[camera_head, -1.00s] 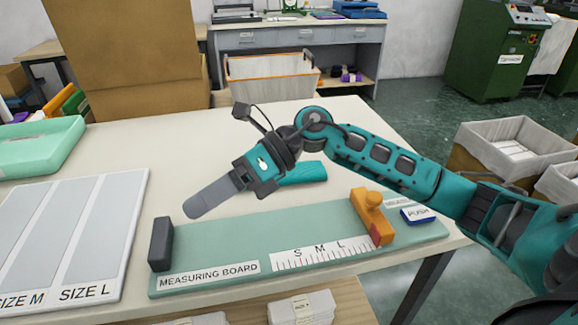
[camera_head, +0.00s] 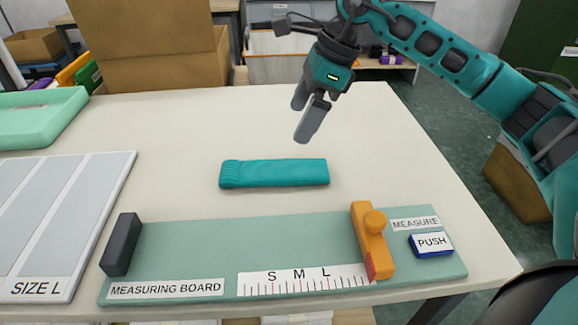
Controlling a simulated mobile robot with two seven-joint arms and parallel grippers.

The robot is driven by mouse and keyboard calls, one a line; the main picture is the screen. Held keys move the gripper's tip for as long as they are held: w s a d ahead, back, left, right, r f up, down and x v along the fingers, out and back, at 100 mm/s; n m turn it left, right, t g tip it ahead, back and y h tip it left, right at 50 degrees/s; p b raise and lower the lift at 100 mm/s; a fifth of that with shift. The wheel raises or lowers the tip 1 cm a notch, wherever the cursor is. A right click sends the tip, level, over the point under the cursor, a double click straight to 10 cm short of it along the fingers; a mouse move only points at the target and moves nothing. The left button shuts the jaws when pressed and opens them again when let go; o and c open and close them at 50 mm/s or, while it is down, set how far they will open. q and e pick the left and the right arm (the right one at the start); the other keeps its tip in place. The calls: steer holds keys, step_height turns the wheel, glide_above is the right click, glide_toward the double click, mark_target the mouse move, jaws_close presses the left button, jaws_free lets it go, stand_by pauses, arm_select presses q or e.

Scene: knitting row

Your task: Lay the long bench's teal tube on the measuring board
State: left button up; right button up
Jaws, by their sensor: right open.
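The teal tube (camera_head: 274,173) lies flat on the bench top, just behind the measuring board. The measuring board (camera_head: 190,256) is a pale green plate with a dark end block (camera_head: 121,245) at its left, an S M L scale (camera_head: 304,281) at its front edge and an orange slider (camera_head: 370,240) at its right. A blue PUSH button (camera_head: 431,244) sits at the board's right end. My right gripper (camera_head: 305,117) is open and empty, above the bench behind the tube and apart from it. My left gripper is not in view.
A white size board (camera_head: 68,205) with grey strips lies at the left. A mint tray (camera_head: 40,120) stands at the back left, near a large cardboard box (camera_head: 150,45). The bench top (camera_head: 190,130) around the tube is clear.

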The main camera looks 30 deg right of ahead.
glide_above(277, 168)
steer(key=s+d, duration=0.1)
steer(key=d, duration=0.1)
steer(key=f, duration=0.7)
steer(key=shift+s+a+b, duration=0.1)
steer(key=shift+s+b, duration=0.1)
steer(key=shift+b, duration=0.15)
steer(key=x, duration=0.5)
steer(key=shift+d+f, duration=0.2)
steer(key=c, duration=1)
